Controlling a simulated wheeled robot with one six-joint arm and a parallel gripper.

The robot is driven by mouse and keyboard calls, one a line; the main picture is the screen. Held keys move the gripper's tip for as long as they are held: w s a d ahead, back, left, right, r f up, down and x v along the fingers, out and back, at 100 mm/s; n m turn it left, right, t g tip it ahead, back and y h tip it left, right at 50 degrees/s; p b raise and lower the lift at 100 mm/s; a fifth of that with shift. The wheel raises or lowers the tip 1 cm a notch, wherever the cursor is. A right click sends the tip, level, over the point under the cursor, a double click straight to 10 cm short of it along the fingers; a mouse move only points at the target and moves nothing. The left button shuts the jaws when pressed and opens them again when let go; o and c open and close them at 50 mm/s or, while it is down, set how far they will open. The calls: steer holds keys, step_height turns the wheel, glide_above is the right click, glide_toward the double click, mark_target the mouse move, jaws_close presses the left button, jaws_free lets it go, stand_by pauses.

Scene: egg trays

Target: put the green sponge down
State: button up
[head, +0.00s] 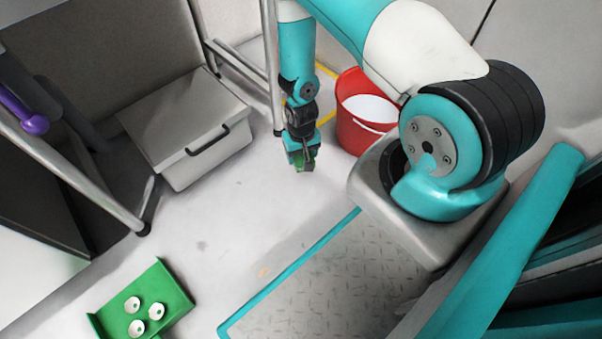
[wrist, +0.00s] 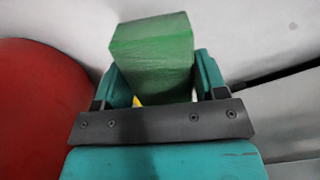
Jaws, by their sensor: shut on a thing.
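The green sponge (wrist: 152,55) is a block held between the two teal fingers of my gripper (wrist: 155,80) in the wrist view. In the head view my gripper (head: 301,160) hangs at the end of the arm, pointing down, with the green sponge (head: 308,162) partly hidden by its fingers. My gripper is shut on the sponge. It is left of the red bucket; I cannot tell how high the sponge is above the floor.
A red bucket (head: 353,136) with a pale inside stands right of my gripper. A grey lidded box (head: 208,158) is to the left. A green tray (head: 170,293) with 3 white round items lies at lower left. Clear floor (head: 230,220) lies between.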

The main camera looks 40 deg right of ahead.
step_height(320, 180, down, 7)
steer(key=b, duration=0.3)
steer(key=shift+f, duration=0.15)
steer(key=shift+f+b, duration=0.15)
steer(key=shift+b, duration=0.2)
steer(key=o, duration=0.9)
steer(key=shift+c, duration=0.2)
